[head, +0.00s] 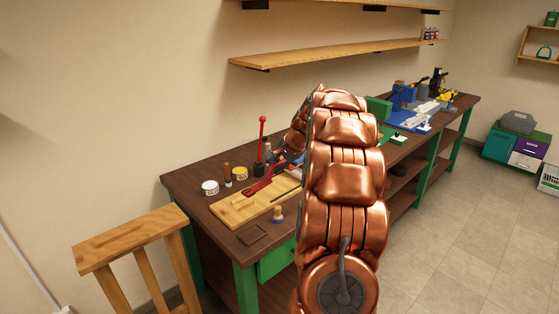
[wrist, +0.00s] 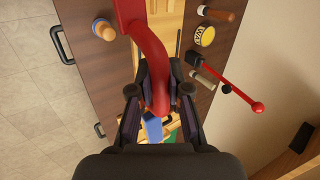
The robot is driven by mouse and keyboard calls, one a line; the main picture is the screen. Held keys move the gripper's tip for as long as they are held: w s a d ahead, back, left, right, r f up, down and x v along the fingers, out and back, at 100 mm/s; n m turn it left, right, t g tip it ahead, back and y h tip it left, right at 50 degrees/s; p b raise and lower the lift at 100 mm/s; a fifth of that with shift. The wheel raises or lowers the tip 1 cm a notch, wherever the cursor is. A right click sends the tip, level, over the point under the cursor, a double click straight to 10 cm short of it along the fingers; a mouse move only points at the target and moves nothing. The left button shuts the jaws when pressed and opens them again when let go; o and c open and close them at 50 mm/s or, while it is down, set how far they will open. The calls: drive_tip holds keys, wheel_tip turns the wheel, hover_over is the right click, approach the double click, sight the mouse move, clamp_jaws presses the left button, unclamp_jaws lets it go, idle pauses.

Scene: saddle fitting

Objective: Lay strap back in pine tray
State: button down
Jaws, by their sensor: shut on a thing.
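A red strap (head: 258,187) shows over the pale pine tray (head: 236,212) on the dark workbench. In the wrist view the strap (wrist: 151,45) runs up from between the fingers of my gripper (wrist: 158,100) and bends to the upper left. My gripper is shut on the strap. The tray (wrist: 172,24) shows behind the strap in the wrist view. In the head view my copper arm hides part of the tray and most of my gripper. I cannot tell whether the strap touches the tray.
A dark square (head: 252,235) lies on the bench in front. A wooden stand (head: 130,240) is at the left.

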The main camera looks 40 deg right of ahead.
drive_tip(key=s+a+f+n+g+y, duration=0.1)
drive_tip(key=a+f+n, duration=0.4)
drive_tip(key=a, duration=0.8)
drive_tip(key=s+a+f+n+g+y, duration=0.2)
drive_tip(key=a+f+n, duration=0.4)
drive_tip(key=a+f, duration=0.6)
drive_tip(key=s+a+f+n+g+y, duration=0.1)
drive_tip(key=a+f+n+g+y, duration=0.2)
drive_tip(key=a, duration=1.3)
wheel_tip(320, 180, down, 6)
drive_tip(key=n, duration=0.3)
drive_tip(key=shift+s+g, duration=0.2)
drive_tip(key=shift+g, duration=0.2)
drive_tip(key=shift+d+f, duration=0.1)
drive_tip(key=shift+f, duration=0.05)
